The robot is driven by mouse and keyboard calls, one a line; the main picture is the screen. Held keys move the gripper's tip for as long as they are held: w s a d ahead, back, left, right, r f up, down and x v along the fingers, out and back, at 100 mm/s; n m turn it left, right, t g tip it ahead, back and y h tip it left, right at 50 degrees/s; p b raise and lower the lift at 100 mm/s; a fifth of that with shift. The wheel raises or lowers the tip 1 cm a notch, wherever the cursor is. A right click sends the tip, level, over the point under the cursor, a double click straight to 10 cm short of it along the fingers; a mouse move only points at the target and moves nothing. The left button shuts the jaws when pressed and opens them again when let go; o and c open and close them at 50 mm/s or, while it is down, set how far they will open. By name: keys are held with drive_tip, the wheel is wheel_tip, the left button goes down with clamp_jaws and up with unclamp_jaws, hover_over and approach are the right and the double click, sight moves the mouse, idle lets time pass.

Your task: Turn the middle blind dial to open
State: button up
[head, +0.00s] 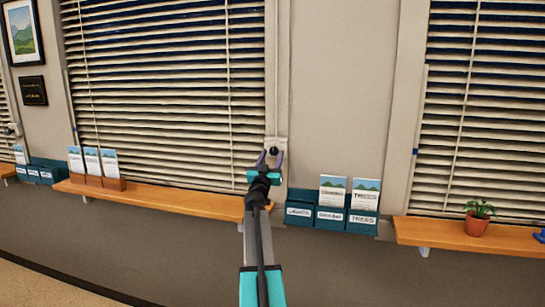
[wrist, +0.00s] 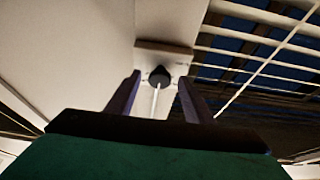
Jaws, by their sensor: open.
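The middle blind dial (head: 273,151) is a small black knob on a pale plate, on the frame at the right side of the middle window blind (head: 160,90). In the wrist view the dial (wrist: 159,76) is dark with a pale pointer line running down from it. My gripper (head: 269,155) is open, with its two purple fingers pointing at the dial. In the wrist view my gripper (wrist: 160,90) has one finger on each side of the dial, with gaps visible. I cannot tell how deep the fingertips reach. The blind's slats show dark gaps between them.
A wooden shelf (head: 150,194) with brochure holders runs below the middle blind. A teal brochure rack (head: 331,217) hangs right of my arm. Another blind (head: 480,110) and a shelf with a potted plant (head: 478,217) are at right.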

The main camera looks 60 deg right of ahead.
idle(0.3)
drive_tip(key=shift+d, duration=0.1)
drive_tip(key=c, duration=1)
drive_tip(key=shift+c, duration=0.2)
drive_tip(key=shift+r+m+g+p, duration=0.15)
drive_tip(key=shift+m+g+p, duration=0.25)
drive_tip(key=shift+m, duration=0.1)
drive_tip(key=shift+w+m+g+p, duration=0.1)
drive_tip(key=shift+m+g+p, duration=0.3)
drive_tip(key=shift+m, duration=0.3)
drive_tip(key=m+g, duration=0.1)
drive_tip(key=m, duration=0.1)
drive_tip(key=m+g+p, duration=0.1)
drive_tip(key=m, duration=0.1)
drive_tip(key=m+p, duration=0.1)
drive_tip(key=shift+w+r+m+g, duration=0.15)
drive_tip(key=shift+w+m+g, duration=0.1)
drive_tip(key=shift+m+g, duration=0.15)
drive_tip(key=m+g+p, duration=0.2)
drive_tip(key=m, duration=0.2)
drive_tip(key=shift+w+m, duration=0.15)
drive_tip(key=shift+m, duration=0.15)
drive_tip(key=shift+a+r+m+g+y+p, duration=0.15)
drive_tip(key=shift+m+g+y+p, duration=0.45)
drive_tip(key=shift+m, duration=1.2)
